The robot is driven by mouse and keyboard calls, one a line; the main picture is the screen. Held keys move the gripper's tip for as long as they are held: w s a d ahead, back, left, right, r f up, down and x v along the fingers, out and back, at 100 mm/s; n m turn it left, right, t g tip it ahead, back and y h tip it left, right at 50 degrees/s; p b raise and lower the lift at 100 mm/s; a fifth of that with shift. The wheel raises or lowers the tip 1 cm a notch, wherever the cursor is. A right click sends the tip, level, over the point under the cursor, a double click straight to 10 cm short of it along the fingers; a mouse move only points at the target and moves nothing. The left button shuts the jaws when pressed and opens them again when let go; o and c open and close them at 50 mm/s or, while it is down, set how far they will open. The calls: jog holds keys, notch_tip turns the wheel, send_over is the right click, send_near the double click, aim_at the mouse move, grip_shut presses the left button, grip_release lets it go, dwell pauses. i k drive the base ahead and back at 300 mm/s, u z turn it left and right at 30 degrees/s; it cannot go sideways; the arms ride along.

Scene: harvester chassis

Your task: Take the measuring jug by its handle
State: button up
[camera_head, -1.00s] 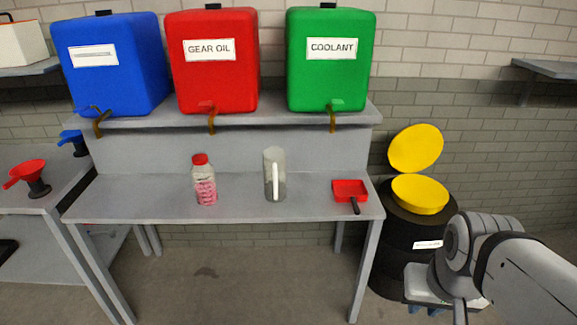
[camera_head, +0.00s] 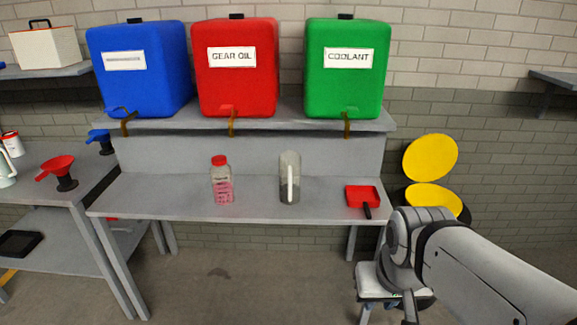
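The measuring jug (camera_head: 283,190) is a clear grey, upright cylinder standing on the lower shelf of the grey bench. Its pale upright handle (camera_head: 290,184) faces me. My arm shows at the lower right, to the right of the jug and in front of the bench, well apart from it. The fingers of my gripper cannot be made out, so I cannot tell whether it is open or shut.
A red-capped bottle (camera_head: 222,182) stands left of the jug, and a red scoop (camera_head: 362,196) lies to its right. Blue, red (camera_head: 236,68) and green (camera_head: 345,67) tanks with taps stand above. A black drum with a yellow lid (camera_head: 431,158) is at the right.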

aim_at(290, 161)
jog(key=z, duration=0.05)
jog(key=i, duration=1)
jog(key=u, duration=0.1)
